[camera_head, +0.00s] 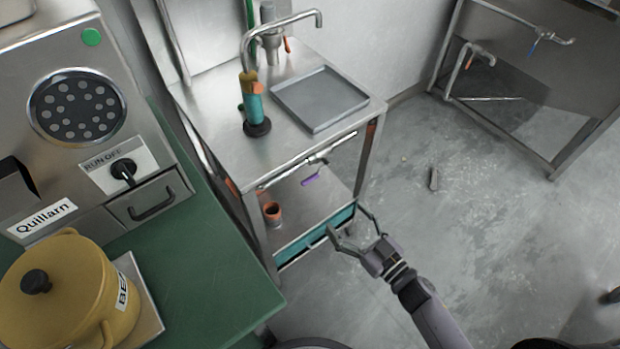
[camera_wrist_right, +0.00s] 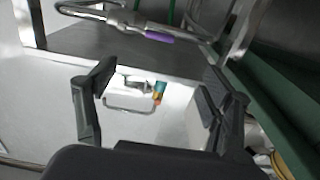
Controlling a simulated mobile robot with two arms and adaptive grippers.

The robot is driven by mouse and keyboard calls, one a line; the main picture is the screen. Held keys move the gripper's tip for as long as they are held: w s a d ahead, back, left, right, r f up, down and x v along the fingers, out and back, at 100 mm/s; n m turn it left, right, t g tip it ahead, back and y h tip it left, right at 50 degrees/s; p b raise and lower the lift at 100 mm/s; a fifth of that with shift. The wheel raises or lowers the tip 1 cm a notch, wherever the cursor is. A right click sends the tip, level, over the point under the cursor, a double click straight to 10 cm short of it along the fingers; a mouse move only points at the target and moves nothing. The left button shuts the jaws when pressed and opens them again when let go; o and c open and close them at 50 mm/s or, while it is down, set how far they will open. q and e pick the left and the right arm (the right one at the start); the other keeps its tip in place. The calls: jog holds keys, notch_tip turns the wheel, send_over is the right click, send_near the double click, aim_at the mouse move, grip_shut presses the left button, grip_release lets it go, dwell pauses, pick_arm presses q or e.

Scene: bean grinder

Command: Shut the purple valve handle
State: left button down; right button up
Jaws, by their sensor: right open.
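The purple valve handle (camera_head: 312,179) sits on a metal pipe (camera_head: 335,147) along the front of a steel table. It hangs just below the pipe and slants roughly along it. It also shows near the top of the right wrist view (camera_wrist_right: 160,37), beyond my fingers. My right gripper (camera_head: 349,222) is open and empty, below and to the right of the handle in the head view, apart from it. Its two fingers (camera_wrist_right: 152,88) stand wide apart in the wrist view. My left gripper is not in view.
The steel table (camera_head: 215,125) carries a grey tray (camera_head: 318,98), a faucet and a teal-and-orange item (camera_head: 252,105). An orange cup (camera_head: 272,212) stands on its lower shelf. A green counter (camera_head: 215,270) with a yellow pot (camera_head: 60,290) is at left. The floor at right is mostly clear.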

aim_at(310, 178)
jog(key=x, duration=1.5)
jog(key=shift+w+a+b, duration=0.15)
jog(key=shift+w+b, duration=0.1)
jog(key=shift+b, duration=0.1)
